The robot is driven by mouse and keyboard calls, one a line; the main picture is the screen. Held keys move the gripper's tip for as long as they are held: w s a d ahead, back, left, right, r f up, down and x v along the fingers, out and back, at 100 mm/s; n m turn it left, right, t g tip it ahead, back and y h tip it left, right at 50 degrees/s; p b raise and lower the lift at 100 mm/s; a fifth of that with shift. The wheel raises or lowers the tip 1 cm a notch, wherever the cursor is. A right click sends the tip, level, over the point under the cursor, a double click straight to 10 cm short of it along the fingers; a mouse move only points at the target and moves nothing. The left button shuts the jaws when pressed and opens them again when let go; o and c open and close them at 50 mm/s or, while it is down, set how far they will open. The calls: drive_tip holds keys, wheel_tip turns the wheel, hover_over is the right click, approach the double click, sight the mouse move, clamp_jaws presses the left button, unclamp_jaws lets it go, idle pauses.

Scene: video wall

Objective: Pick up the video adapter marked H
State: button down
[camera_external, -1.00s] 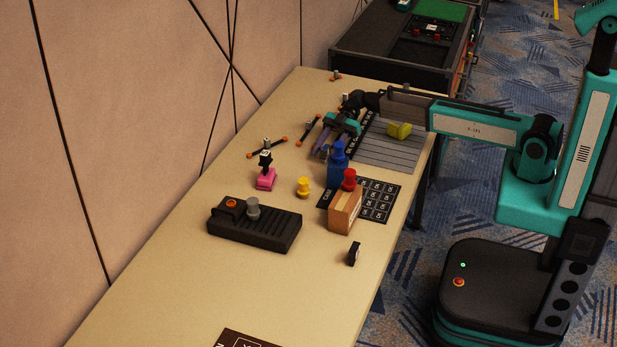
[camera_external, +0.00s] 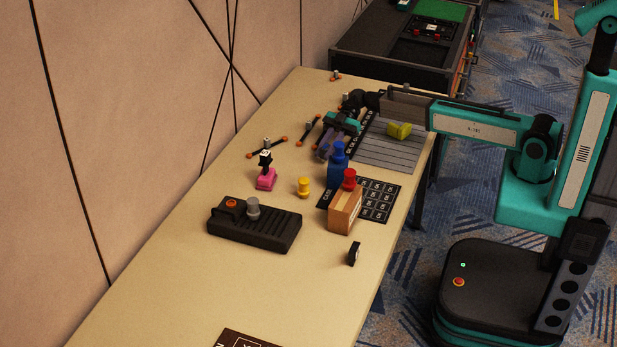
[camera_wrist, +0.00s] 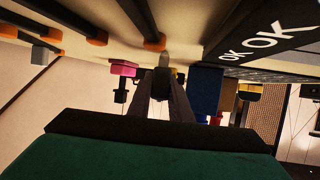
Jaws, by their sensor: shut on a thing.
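My gripper (camera_external: 326,152) is low over the table, behind the blue bottle-shaped piece (camera_external: 337,165). In the wrist view its two fingers (camera_wrist: 164,82) come together on a small dark piece (camera_wrist: 163,78). A grey stub (camera_wrist: 165,58) shows just above that piece. No H can be read on it, and the external view mostly hides it. Several dark bars with orange ends lie close by, one of them (camera_external: 308,130) left of my gripper. Bars also show at the top of the wrist view (camera_wrist: 143,18). I cannot tell whether the held piece is clear of the table.
A pink-based stand (camera_external: 266,180), a yellow knob (camera_external: 303,187) and a black console (camera_external: 254,229) are nearer on the table (camera_external: 190,290). A wooden box (camera_external: 344,213) with a red knob (camera_external: 349,179) stands by the blue piece. A yellow block (camera_external: 399,131) lies on a grey slatted panel (camera_external: 385,153).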

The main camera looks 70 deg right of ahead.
drive_tip(key=shift+r+b, duration=0.3)
drive_tip(key=shift+r, duration=0.95)
drive_tip(key=s, duration=0.5)
drive_tip(key=s+d+r+b, duration=0.1)
drive_tip(key=s, duration=0.4)
drive_tip(key=s+d+r+b, duration=0.1)
drive_tip(key=s, duration=0.5)
drive_tip(key=shift+r, duration=0.15)
